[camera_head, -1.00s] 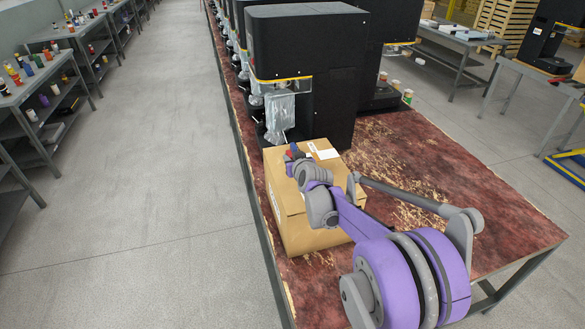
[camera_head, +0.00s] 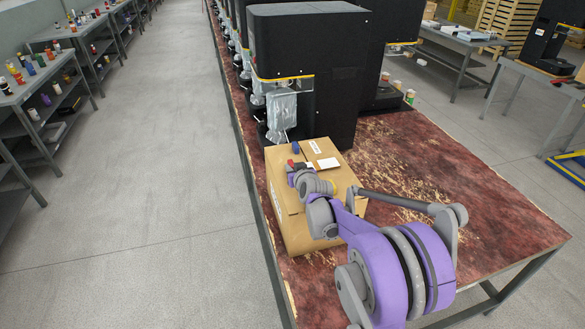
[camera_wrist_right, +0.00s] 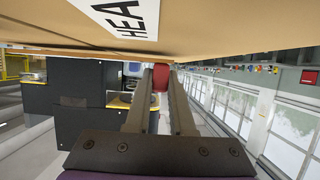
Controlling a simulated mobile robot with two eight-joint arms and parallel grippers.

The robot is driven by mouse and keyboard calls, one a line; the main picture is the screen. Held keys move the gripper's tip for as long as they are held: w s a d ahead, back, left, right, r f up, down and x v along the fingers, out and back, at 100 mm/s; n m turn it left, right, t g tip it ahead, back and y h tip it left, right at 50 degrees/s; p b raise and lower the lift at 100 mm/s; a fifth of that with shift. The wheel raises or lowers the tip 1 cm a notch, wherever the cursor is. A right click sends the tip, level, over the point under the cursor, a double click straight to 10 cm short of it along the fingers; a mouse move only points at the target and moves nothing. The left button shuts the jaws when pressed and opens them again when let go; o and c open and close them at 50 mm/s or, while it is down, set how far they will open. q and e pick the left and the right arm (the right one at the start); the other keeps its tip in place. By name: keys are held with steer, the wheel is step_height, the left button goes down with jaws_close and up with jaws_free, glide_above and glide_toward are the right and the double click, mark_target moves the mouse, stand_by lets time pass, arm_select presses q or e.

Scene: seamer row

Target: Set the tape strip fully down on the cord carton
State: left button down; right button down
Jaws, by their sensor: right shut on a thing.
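The cord carton (camera_head: 292,199) is a brown box standing on the worn red table, with white labels on its top. My right gripper (camera_head: 291,165) is low over the carton's top at its left side. In the right wrist view, the fingers of the right gripper (camera_wrist_right: 160,90) are shut on a small red piece, which I take to be the tape strip (camera_wrist_right: 160,77). It is right by the carton's face (camera_wrist_right: 215,42); I cannot tell how much of it touches. In the head view, the red strip (camera_head: 290,162) shows only slightly. My left gripper is not in view.
A small blue thing (camera_head: 295,147) is at the carton's far edge. A black seamer machine (camera_head: 300,85) stands close behind the carton, with others in a row. The red table (camera_head: 440,185) is clear to the right. Grey shelves (camera_head: 45,85) stand across the aisle.

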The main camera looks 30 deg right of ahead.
steer(key=c, duration=0.8)
jaws_free()
steer(key=shift+a+f, duration=0.1)
steer(key=shift+f, duration=0.2)
steer(key=shift+s, duration=0.1)
steer(key=shift+r, duration=0.25)
steer(key=v, duration=0.8)
steer(key=r+v, duration=0.1)
steer(key=v, duration=0.3)
steer(key=shift+p, duration=0.4)
steer(key=s+a+f+n+g+y, duration=0.2)
steer(key=s+a+f+g+y, duration=0.1)
steer(key=s+a, duration=0.75)
steer(key=s+a+f+g, duration=0.1)
steer(key=s+a+f, duration=0.1)
steer(key=s, duration=0.3)
steer(key=s+a+f+g, duration=0.2)
steer(key=s+a, duration=0.1)
steer(key=s, duration=0.3)
steer(key=s+a+f+g, duration=0.1)
steer(key=s+a+f, duration=0.1)
steer(key=s, duration=0.3)
steer(key=shift+s+a+f+n+g, duration=0.25)
steer(key=shift+a+f+n+g, duration=0.05)
steer(key=shift+f+g, duration=0.1)
